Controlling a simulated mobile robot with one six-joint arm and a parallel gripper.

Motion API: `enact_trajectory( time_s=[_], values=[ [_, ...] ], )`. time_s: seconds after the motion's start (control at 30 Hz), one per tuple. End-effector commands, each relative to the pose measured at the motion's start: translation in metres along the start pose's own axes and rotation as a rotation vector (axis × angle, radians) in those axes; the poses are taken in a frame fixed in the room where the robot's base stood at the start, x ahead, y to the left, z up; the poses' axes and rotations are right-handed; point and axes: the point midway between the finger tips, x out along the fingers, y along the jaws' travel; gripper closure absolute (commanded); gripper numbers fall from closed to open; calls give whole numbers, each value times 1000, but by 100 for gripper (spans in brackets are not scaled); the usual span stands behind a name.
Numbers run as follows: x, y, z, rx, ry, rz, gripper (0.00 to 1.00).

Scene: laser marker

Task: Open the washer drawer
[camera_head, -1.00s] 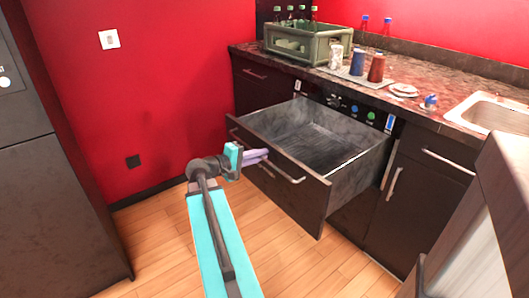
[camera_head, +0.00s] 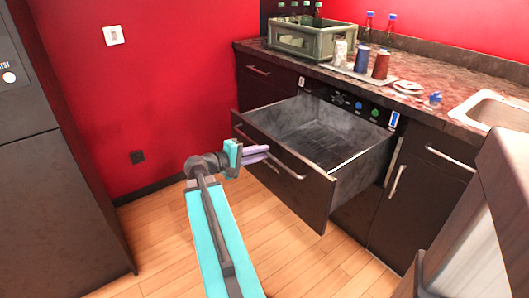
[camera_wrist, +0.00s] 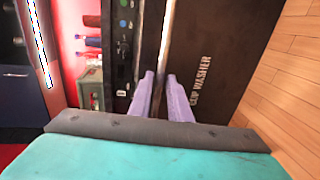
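The washer drawer (camera_head: 318,192) is a dark drawer, pulled well out of the counter, with an empty grey interior. Its front also shows in the wrist view (camera_wrist: 222,70), marked "CUP WASHER". A silver handle (camera_head: 291,172) runs along the front. My gripper (camera_head: 262,153) is at the left part of the drawer front, near the handle. In the wrist view, its two lavender fingers (camera_wrist: 165,95) stand apart, with a shiny bar in the gap between them. The gripper looks open; contact with the bar is unclear.
A green crate (camera_head: 303,44) with bottles stands on the counter (camera_head: 460,122). Cups (camera_head: 381,64) stand on a tray beside it. A sink (camera_head: 497,112) is at right. A dark tall unit (camera_head: 50,190) stands at left. Wooden floor (camera_head: 165,230) is clear in front of the drawer.

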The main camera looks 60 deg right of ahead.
Motion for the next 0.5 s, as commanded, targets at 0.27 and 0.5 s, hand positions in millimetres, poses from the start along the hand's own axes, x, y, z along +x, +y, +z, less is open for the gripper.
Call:
enact_trajectory(
  time_s=[0.27,0.5],
  values=[
    [-38,1,1,0,2,0,83],
    [-70,1,2,0,1,-1,83]
  ],
)
